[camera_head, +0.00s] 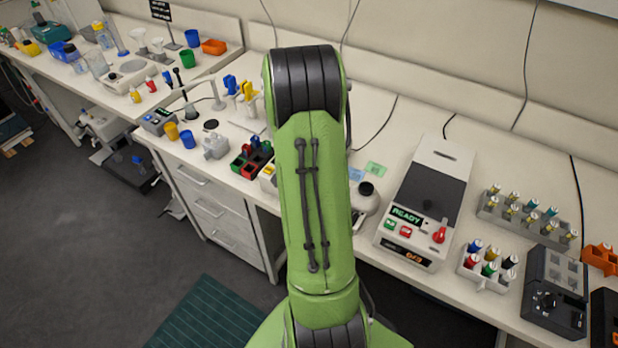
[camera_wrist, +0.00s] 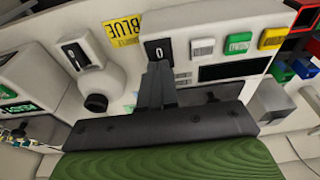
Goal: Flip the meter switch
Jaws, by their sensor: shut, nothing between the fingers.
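The meter (camera_wrist: 215,32) is a pale box in the wrist view. It has a black rocker switch (camera_wrist: 158,50) marked 0, a dark display, and white, green and yellow buttons. My gripper (camera_wrist: 160,68) is shut and empty, its dark fingertips right by the lower edge of the switch. I cannot tell whether they touch it. The fingers hide part of the meter's front below the switch. In the head view my green arm hides the gripper and most of the meter.
A pale device with a black round part (camera_wrist: 96,102) stands left of the meter, with a yellow BLUE label (camera_wrist: 122,30) between. Further left is a READY machine (camera_head: 431,195). A red, green and black block rack (camera_head: 250,160) stands on the other side.

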